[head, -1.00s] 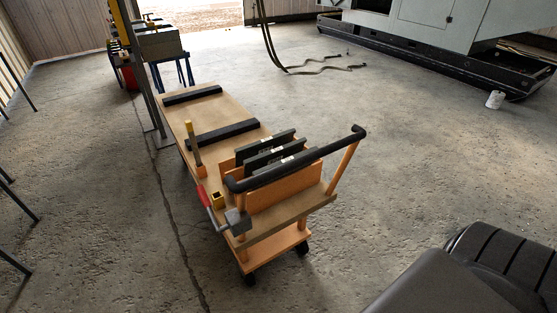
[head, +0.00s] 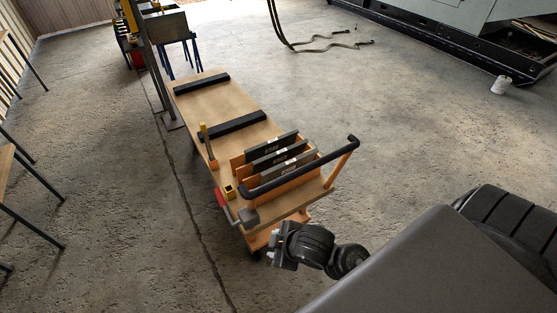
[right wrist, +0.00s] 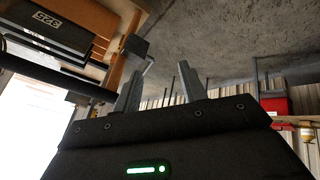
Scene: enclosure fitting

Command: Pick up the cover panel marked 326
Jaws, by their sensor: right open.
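Several dark cover panels (head: 272,144) stand upright in the orange rack at the near end of the cart; their white marks are too small to read in the head view. In the right wrist view, one dark panel (right wrist: 70,30) at upper left shows a mark upside down that looks like 325. I cannot tell which panel is 326. My right gripper (head: 273,252) is just in front of the cart's near end, below and nearer than the black handle. Its fingers (right wrist: 160,88) are apart with nothing between them. My left gripper is out of the head view.
The cart (head: 215,105) has a black handle bar (head: 300,168) arching over the rack's near side. Table legs stand at far left.

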